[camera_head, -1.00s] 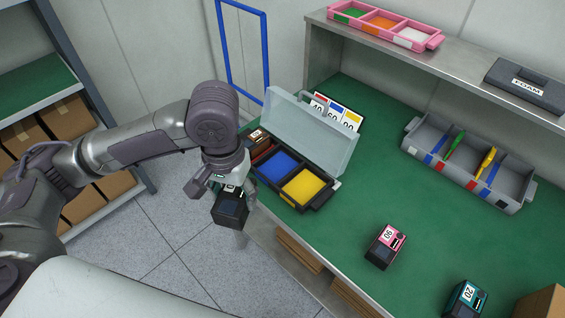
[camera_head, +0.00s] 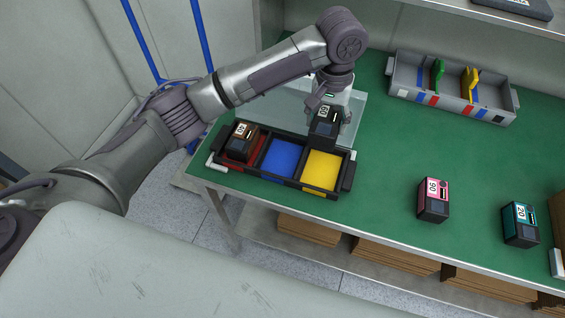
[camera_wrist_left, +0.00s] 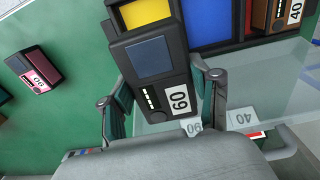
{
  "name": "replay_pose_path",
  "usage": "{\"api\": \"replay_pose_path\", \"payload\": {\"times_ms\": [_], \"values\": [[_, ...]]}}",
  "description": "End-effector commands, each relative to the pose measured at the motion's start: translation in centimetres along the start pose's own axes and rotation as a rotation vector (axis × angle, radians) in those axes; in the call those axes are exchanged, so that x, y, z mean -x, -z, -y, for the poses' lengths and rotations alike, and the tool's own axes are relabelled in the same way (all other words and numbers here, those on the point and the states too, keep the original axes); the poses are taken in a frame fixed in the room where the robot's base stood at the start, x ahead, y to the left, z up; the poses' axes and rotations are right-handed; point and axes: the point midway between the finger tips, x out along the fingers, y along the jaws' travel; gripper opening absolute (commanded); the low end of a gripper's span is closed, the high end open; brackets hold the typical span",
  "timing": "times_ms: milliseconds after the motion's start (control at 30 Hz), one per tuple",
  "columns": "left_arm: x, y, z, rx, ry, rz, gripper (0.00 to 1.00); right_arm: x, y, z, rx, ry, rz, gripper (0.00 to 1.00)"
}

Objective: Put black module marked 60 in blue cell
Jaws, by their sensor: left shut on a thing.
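My left gripper (camera_head: 329,108) is shut on the black module marked 60 (camera_head: 326,122). It holds the module above the far right part of the black case, beyond the yellow cell (camera_head: 322,171). In the left wrist view the module (camera_wrist_left: 158,75) is between the two fingers (camera_wrist_left: 162,95), its 60 label facing the camera. The blue cell (camera_head: 281,159) is the middle one of the case and is empty. A brown module marked 40 (camera_head: 242,139) sits in the red cell (camera_head: 232,164) at the left. My right gripper is not in view.
The case's clear lid (camera_head: 272,113) stands open behind the cells. A pink module marked 90 (camera_head: 433,200) and a teal module marked 20 (camera_head: 519,224) stand on the green table to the right. A grey divided bin (camera_head: 450,91) is at the back.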

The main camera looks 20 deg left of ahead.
Motion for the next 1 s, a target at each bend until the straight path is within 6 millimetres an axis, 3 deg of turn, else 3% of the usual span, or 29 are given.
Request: {"api": "replay_pose_path", "payload": {"times_ms": [67, 167, 433, 600, 867, 1000], "values": [[-0.7, 0.7, -1.1, -0.006, 0.007, 0.002, 0.19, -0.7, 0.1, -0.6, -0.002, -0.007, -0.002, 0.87], [-1.1, 0.9, -1.0, -0.008, 0.015, 0.006, 0.19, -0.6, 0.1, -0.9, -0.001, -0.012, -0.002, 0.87], [-4.2, -0.6, 4.6, -0.006, 0.018, 0.008, 0.19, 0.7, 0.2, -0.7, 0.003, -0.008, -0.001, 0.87], [-6.2, -1.6, 7.9, -0.007, 0.017, 0.007, 0.19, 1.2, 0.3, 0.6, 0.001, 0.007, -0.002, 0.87], [-7.9, -2.1, 9.8, -0.010, 0.014, 0.006, 0.19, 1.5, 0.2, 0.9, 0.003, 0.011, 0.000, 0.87], [-10.0, -2.1, 9.8, -0.010, 0.016, 0.008, 0.19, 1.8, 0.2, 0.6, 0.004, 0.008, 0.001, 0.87]]}}
